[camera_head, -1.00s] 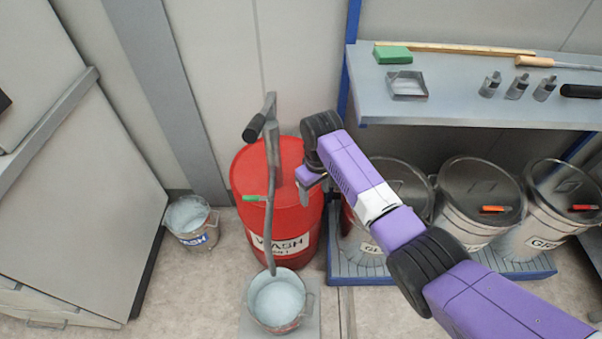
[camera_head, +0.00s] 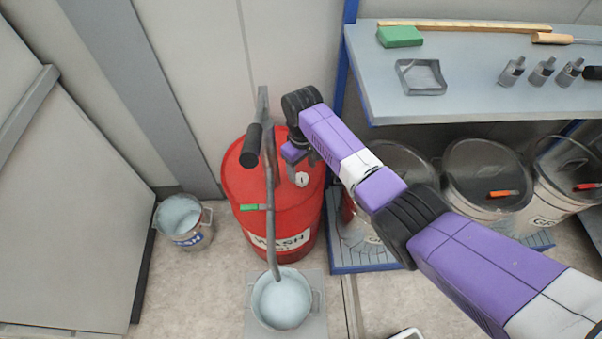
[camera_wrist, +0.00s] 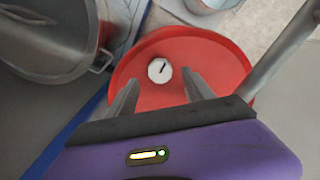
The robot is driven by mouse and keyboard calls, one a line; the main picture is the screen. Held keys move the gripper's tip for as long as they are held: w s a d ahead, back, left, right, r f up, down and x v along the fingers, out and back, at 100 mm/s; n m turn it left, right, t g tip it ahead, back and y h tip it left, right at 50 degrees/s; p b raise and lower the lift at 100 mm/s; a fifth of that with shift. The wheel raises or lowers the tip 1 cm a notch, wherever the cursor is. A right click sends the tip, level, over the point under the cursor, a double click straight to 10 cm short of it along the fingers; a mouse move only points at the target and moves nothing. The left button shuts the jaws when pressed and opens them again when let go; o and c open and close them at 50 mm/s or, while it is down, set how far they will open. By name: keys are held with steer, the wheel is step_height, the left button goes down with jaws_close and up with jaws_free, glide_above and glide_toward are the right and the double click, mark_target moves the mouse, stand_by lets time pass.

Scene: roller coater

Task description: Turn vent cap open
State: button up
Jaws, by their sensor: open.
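The red wash drum (camera_head: 240,185) stands against the wall; its lid also shows in the wrist view (camera_wrist: 200,50). A small round white disc with a dark mark (camera_head: 302,179) is on the drum top, right of my gripper (camera_head: 290,153). In the wrist view, this white disc (camera_wrist: 160,70) lies between and just beyond the fingertips of my gripper (camera_wrist: 160,77). I cannot tell whether it is the vent cap or a dial face. My gripper is open and empty above the lid. My wrist hides part of the drum top in the head view.
A pump with a dark handle (camera_head: 251,146) rises left of my gripper, its grey pipe reaching down to a bucket (camera_head: 281,303). A shelf (camera_head: 400,110) with small tools is at right, above several lidded cans. Another bucket (camera_head: 182,222) stands at left.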

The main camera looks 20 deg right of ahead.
mark_target(302, 177)
steer(key=shift+f+b, duration=0.35)
steer(key=shift+f, duration=1.8)
steer(key=shift+c, duration=0.2)
jaws_close()
